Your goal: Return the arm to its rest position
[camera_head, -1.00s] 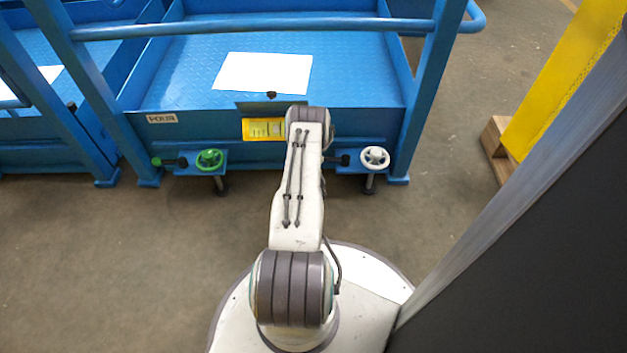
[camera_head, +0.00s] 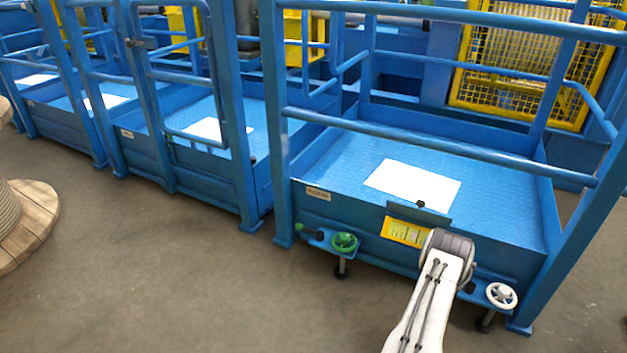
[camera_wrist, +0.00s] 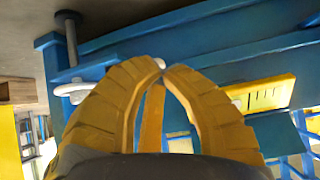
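My arm (camera_head: 425,310) reaches from the bottom edge to the front of the blue platform (camera_head: 330,225) in the head view. Its end covers part of the front panel beside the yellow scale plate (camera_head: 405,232). My gripper is hidden behind the arm there. In the wrist view my gripper (camera_wrist: 165,67) shows two ribbed yellow fingers with their tips together, and nothing is seen held. The yellow scale plate (camera_wrist: 262,92) lies to the right of the fingertips, and a white handwheel (camera_wrist: 72,90) to the left.
A green handwheel (camera_head: 344,242) and a white handwheel (camera_head: 501,295) stand out from the platform front on either side of my arm. Blue rails (camera_head: 440,150) rise above it. A wooden cable reel (camera_head: 25,225) is at far left. The floor left of my arm is clear.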

